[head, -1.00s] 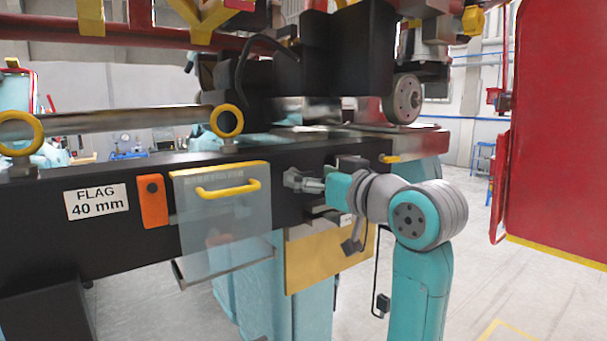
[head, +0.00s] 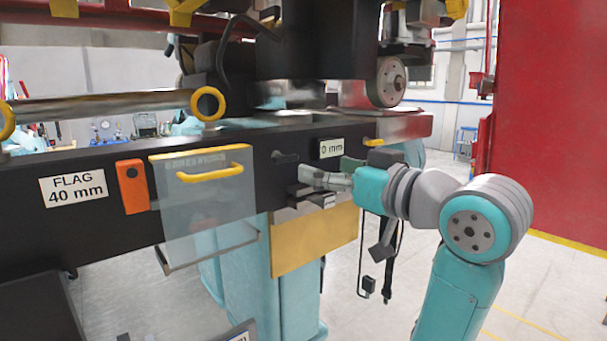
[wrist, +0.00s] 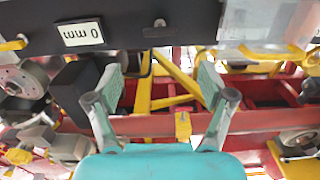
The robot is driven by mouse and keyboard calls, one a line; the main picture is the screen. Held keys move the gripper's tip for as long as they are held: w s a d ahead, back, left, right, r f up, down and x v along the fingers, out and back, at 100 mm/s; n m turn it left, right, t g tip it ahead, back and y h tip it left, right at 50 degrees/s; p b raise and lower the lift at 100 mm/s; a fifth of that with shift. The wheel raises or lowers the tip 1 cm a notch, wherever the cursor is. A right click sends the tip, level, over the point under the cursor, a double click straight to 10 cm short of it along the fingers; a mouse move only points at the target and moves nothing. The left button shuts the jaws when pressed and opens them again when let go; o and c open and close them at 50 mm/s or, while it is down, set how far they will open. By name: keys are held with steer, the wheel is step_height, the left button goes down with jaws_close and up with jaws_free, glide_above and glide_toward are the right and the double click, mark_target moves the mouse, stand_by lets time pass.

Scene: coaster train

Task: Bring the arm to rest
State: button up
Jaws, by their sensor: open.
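My gripper (head: 317,187) is in front of the black beam (head: 95,228), to the right of the clear panel with the yellow handle, in the head view. In the wrist view my gripper (wrist: 160,90) shows two fingers spread wide with nothing between them. Beyond the fingers are red and yellow frame parts. A "0 mm" label (head: 331,148) sits on the beam just above my gripper, and it also shows at the upper left of the wrist view (wrist: 80,34). I cannot tell the exact gap between my gripper and the beam.
The clear panel (head: 203,200) with its yellow handle (head: 209,173) hangs on the beam at left, beside an orange block (head: 132,187). A yellow board (head: 312,240) hangs below my gripper. A large red panel (head: 550,120) stands at right. Floor at lower right is clear.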

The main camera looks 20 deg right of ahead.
step_height(320, 180, down, 22)
steer(key=w+m+h, duration=0.1)
steer(key=m+h, duration=0.1)
steer(key=m, duration=0.2)
steer(key=s+f+m+h, duration=0.1)
steer(key=s+f, duration=0.2)
steer(key=f, duration=0.3)
steer(key=s+a+f+h, duration=0.1)
steer(key=s+f, duration=0.2)
steer(key=f, duration=0.3)
steer(key=s+f+m+h, duration=0.1)
steer(key=s+f, duration=0.2)
steer(key=f, duration=0.3)
steer(key=s+a+f+g, duration=0.1)
steer(key=s+f, duration=0.9)
steer(key=s, duration=0.5)
steer(key=s+a+n+g, duration=0.1)
steer(key=s+n, duration=0.1)
steer(key=s, duration=1.7)
steer(key=shift+s+a+f+n+h, duration=0.2)
steer(key=shift+a+f+n+h, duration=0.05)
steer(key=shift+a+n+h, duration=0.1)
